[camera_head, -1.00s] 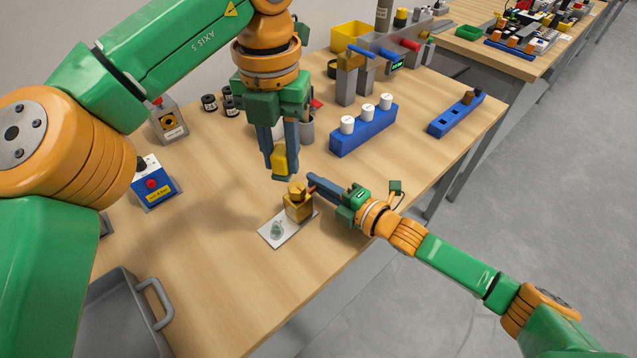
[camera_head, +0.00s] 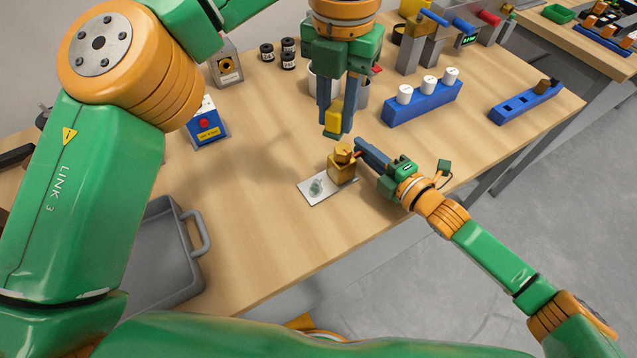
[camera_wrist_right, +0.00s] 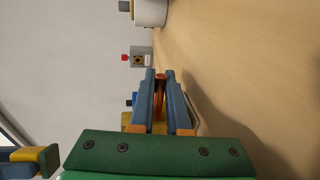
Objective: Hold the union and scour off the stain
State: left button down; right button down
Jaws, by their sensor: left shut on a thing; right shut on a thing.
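The union (camera_head: 342,168) is a brass-coloured block with a rounded top, standing at the back of a pale plate (camera_head: 341,190). A grey-green stain (camera_head: 316,187) shows on the plate's front part. My right gripper (camera_head: 361,148) comes in from the right, shut on the union's copper-coloured stub (camera_wrist_right: 160,92), which also shows between its fingers in the right wrist view. My left gripper (camera_head: 334,130) points down, shut on a yellow scouring pad (camera_head: 333,121) with a dark green underside. The pad hangs above and slightly left of the union, apart from it and the stain.
A grey tray with a handle (camera_head: 192,238) stands at the front left. A blue rack with white-capped pieces (camera_head: 423,104) and another blue rack (camera_head: 525,103) are at the right. Grey cups (camera_head: 322,84) stand behind my left gripper. Bare wood lies left of the plate.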

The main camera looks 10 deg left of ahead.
pick_arm(q)
jog(key=shift+w+a+f+m, duration=0.35)
jog(key=shift+a+f+m, duration=0.35)
jog(key=shift+f+m, duration=1.5)
jog(key=shift+w+a+f+m, duration=0.3)
jog(key=shift+a+f+m, duration=0.5)
jog(key=shift+f, duration=2.75)
jog(key=shift+w+a+f+m, duration=0.5)
jog(key=shift+f+m, duration=1)
jog(key=shift+f, duration=1.35)
jog(key=shift+s+d+r, duration=0.3)
jog(key=shift+s+d, duration=0.25)
jog(key=shift+s, duration=0.25)
jog(key=shift+s+d+r, duration=0.3)
jog(key=shift+s+d, duration=0.2)
jog(key=shift+s, duration=0.3)
jog(key=shift+w+a+r, duration=0.1)
jog(key=shift+w+a, duration=0.5)
jog(key=shift+w, duration=0.2)
jog(key=shift+w+a, duration=0.6)
jog(key=shift+w, duration=0.15)
notch_tip(320, 180, up, 6)
jog(key=shift+r, duration=0.15)
jog(key=shift+a+f, duration=0.1)
jog(key=shift+f, duration=0.1)
